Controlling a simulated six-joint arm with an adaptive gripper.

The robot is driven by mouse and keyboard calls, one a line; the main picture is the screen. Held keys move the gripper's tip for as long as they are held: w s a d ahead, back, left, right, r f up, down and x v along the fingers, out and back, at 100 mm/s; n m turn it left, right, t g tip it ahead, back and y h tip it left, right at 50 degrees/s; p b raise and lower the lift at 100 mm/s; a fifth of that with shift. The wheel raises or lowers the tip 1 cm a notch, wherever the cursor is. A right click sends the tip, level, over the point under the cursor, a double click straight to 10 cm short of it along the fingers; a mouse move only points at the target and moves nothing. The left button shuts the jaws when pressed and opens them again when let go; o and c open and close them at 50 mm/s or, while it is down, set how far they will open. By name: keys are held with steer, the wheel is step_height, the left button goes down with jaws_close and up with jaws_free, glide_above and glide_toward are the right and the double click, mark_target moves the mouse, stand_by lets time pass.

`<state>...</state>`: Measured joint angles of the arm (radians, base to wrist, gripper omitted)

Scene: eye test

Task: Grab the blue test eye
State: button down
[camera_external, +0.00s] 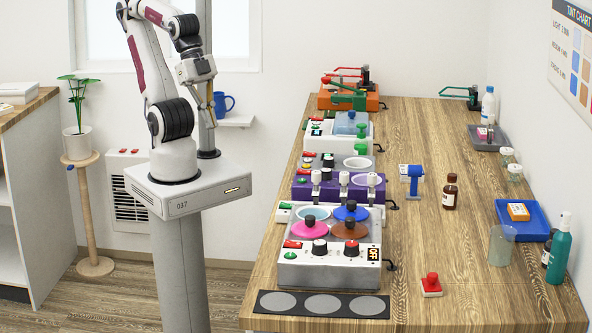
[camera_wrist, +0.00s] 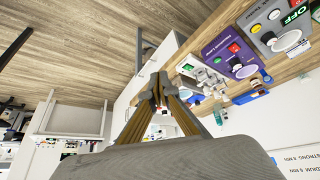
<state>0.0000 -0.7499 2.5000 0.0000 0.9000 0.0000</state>
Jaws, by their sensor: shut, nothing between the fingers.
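I cannot make out for certain which thing is the blue test eye. A round blue piece with a dark knob (camera_external: 351,211) sits on top of the front grey machine (camera_external: 330,268), beside a pink one (camera_external: 310,229) and a brown one (camera_external: 350,230). A small blue upright device (camera_external: 414,175) stands on the table to the right of the machines. My gripper (camera_external: 211,118) is up by the back wall, left of the table and well away from both. In the wrist view its fingertips (camera_wrist: 158,88) meet, with nothing held.
A row of machines lines the table's left side, including a purple one (camera_external: 310,187). A blue mug (camera_external: 223,105) stands on a wall shelf (camera_external: 236,121) close to my gripper. A blue tray (camera_external: 522,232), bottles and a red-handled stamp (camera_external: 431,284) are at right. The table's middle is mostly clear.

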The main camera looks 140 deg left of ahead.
steer(key=c, duration=1.6)
jaws_free()
steer(key=shift+c, duration=0.2)
